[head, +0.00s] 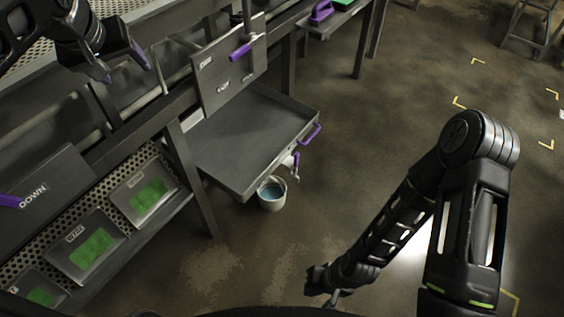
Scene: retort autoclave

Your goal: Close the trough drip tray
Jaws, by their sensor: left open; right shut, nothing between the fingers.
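The trough drip tray (245,140) is a shallow dark grey tray with a raised rim. It sticks out from under the bench, pulled out. A purple handle (311,133) is on its outer edge. My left gripper (128,72) is open and empty, above the trough at the upper left, apart from the drip tray. My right gripper (330,293) is low at the bottom centre, in front of and apart from the tray. It is small and dark here, with nothing seen in it.
A bucket (271,194) with bluish liquid stands on the floor under the tray's corner, below a small purple-handled valve (294,165). An upright panel (228,65) with a purple lever rises behind the tray. Bins (88,243) with green contents sit on the lower shelf.

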